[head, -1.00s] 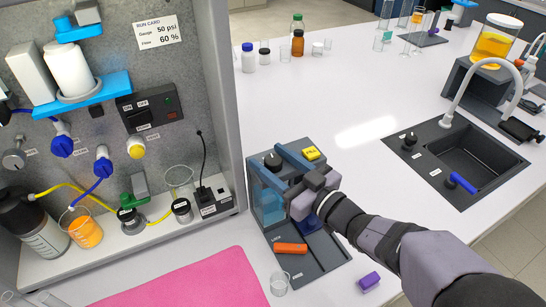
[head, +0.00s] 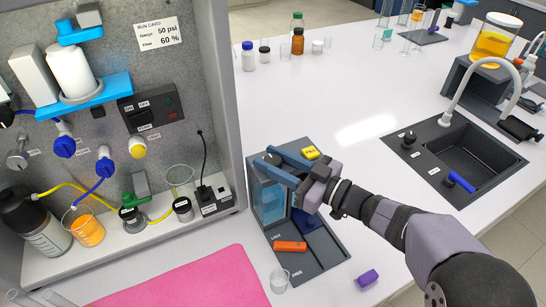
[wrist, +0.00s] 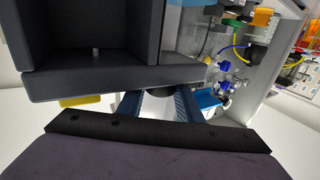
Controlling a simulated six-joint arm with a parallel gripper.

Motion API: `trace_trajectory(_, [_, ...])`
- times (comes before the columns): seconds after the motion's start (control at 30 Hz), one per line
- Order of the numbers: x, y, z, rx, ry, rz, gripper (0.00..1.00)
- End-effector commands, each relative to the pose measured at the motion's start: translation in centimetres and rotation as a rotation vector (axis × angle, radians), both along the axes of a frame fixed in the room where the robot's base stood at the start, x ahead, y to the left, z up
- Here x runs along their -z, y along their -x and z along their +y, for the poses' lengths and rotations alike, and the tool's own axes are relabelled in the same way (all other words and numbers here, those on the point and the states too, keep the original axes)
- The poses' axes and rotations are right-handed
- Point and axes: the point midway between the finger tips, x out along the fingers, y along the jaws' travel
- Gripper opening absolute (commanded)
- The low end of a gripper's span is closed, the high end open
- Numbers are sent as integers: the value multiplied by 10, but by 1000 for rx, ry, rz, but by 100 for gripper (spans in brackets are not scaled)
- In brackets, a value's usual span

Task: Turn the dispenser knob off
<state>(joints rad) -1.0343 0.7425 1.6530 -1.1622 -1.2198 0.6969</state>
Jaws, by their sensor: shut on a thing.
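The dispenser (head: 270,205) is a dark grey unit with a blue-tinted clear tank at its front left. Its black knob (head: 273,158) sits on top. My gripper (head: 268,157) reaches across the top from the right, with its two blue fingers on either side of the knob, shut on it. In the wrist view the fingers (wrist: 158,98) flank the dark knob (wrist: 160,92), which is mostly hidden behind the dispenser's edge. A yellow FILL piece (head: 310,153) lies just beyond the fingers. The knob's pointer direction cannot be made out.
An orange block (head: 290,246) lies on the dispenser's base, near LOCK and FREE labels. A small clear beaker (head: 279,281) and a purple block (head: 368,279) stand in front. The grey rig panel (head: 205,80) rises to the left. The sink (head: 465,165) is at right.

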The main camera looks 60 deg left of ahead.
Motion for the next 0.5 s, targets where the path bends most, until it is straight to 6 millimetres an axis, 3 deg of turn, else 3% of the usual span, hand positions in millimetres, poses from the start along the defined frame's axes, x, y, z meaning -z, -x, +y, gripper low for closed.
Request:
trace_trajectory(0.43, [-2,0,0,-45,-1,2,10])
trace_trajectory(0.47, [-2,0,0,-45,-2,1,39])
trace_trajectory(0.5, [-2,0,0,-45,-2,1,49])
